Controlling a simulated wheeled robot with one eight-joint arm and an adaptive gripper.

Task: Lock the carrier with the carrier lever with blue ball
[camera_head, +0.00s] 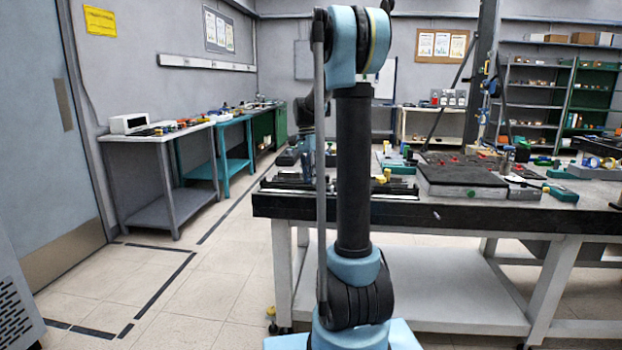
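My own blue and black arm stands upright in the middle of the picture and covers part of the workbench. My gripper cannot be made out; it seems hidden behind the arm. The dark-topped workbench (450,213) stands behind and to the right of the arm. A low black rail-like fixture (290,184) lies along its left front edge and continues behind the arm. A raised block with a black top (462,175) sits at the bench's middle. I cannot tell which part is the carrier. No lever with a blue ball can be made out clearly at this size.
Small yellow-topped parts (383,176) stand right of the arm. A green tool (561,193) lies near the bench's right front. A grey side table (160,138) and a teal one (235,118) line the left wall. The floor at the left is clear.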

